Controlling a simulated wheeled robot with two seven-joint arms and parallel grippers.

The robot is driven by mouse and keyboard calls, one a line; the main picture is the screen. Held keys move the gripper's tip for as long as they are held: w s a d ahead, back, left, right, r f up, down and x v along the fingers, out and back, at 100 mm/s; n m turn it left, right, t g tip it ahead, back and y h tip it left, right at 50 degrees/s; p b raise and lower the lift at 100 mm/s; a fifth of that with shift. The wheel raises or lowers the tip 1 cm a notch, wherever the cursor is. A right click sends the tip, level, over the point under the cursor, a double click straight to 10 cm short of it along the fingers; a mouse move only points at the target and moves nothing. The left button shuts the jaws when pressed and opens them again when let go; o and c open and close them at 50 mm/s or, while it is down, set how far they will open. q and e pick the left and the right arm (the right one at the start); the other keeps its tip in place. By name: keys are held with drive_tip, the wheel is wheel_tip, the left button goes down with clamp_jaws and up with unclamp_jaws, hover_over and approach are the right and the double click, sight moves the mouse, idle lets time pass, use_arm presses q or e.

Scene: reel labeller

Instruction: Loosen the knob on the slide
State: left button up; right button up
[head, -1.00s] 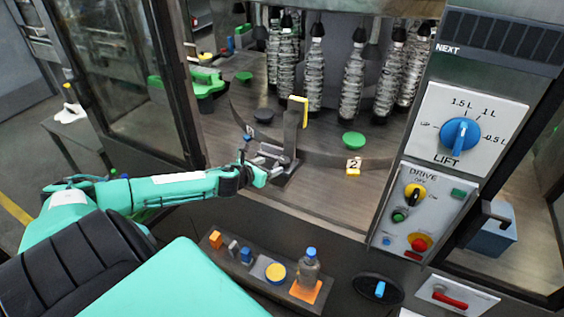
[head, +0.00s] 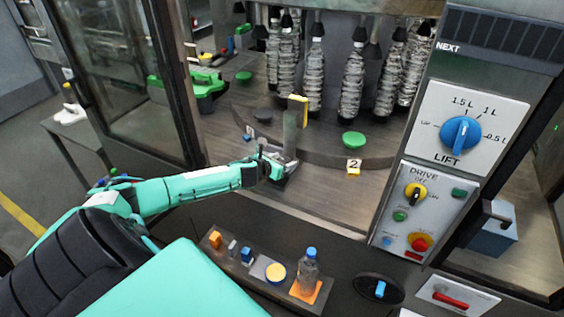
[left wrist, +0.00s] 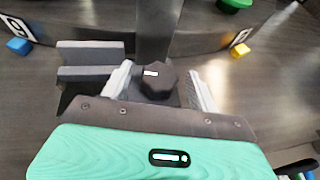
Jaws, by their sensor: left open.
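The knob (left wrist: 157,84) is dark and faceted with a white mark on top. In the left wrist view it sits at the foot of an upright dark post (left wrist: 153,30). My left gripper (left wrist: 161,75) is open, with one finger on each side of the knob; I cannot tell whether either finger touches it. In the head view the post (head: 290,132), with a yellow piece (head: 298,104) at its top, stands on the machine deck. My left gripper (head: 276,169) is at its foot and hides the knob there. My right gripper is not in view.
Grey parallel bars (left wrist: 90,62) lie left of the knob. A green disc (head: 353,139) and a number 2 tag (head: 354,163) are to the right on the deck. A shelf (head: 228,262) with a bottle (head: 308,268) is in front.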

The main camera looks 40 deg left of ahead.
use_arm(q)
drive_tip(key=shift+c, duration=0.2)
drive_tip(key=c, duration=0.9)
drive_tip(key=shift+c, duration=0.2)
